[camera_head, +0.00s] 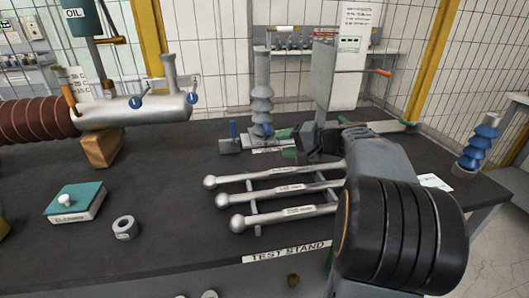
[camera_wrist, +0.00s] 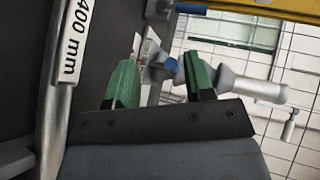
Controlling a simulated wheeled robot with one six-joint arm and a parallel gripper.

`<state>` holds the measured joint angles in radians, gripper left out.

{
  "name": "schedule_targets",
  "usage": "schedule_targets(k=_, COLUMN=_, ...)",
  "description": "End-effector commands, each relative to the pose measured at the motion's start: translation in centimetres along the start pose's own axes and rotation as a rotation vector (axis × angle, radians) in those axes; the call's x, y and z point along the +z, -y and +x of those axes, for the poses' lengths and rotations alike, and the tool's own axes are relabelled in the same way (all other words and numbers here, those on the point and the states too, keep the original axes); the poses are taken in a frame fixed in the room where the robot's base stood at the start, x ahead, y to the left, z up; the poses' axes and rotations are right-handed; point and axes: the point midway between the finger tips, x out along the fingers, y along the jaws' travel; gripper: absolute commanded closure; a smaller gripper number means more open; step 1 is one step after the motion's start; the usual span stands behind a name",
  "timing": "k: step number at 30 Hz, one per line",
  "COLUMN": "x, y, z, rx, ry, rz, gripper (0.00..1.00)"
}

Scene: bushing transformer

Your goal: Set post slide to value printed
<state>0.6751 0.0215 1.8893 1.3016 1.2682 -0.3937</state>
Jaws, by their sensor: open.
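My gripper (camera_head: 292,146) is low over the bench, right of the post, partly hidden by my arm. In the wrist view its two green fingers (camera_wrist: 163,65) are open. A silver bar with a label (camera_wrist: 78,25) reading "400 mm" lies left.
Three labelled silver ball-ended rods (camera_head: 285,190) lie in front of my gripper. A grey upright plate (camera_head: 325,75) stands behind it. The bench's left-centre has bare room.

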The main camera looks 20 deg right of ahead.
Motion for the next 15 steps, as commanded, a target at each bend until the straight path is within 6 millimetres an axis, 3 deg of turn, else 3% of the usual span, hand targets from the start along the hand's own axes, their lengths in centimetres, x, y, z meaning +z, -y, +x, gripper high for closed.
schedule_targets(k=1, x=-1.6, y=-1.5, z=-0.4, rx=-0.051, ry=-0.039, rz=0.012, gripper=0.52)
schedule_targets(k=8, x=-5.1, y=-1.6, z=-2.0, rx=-0.183, ry=-0.127, rz=0.016, gripper=0.52)
schedule_targets(k=15, x=-5.8, y=-0.8, z=1.5, rx=-0.193, ry=-0.130, rz=0.016, gripper=0.52)
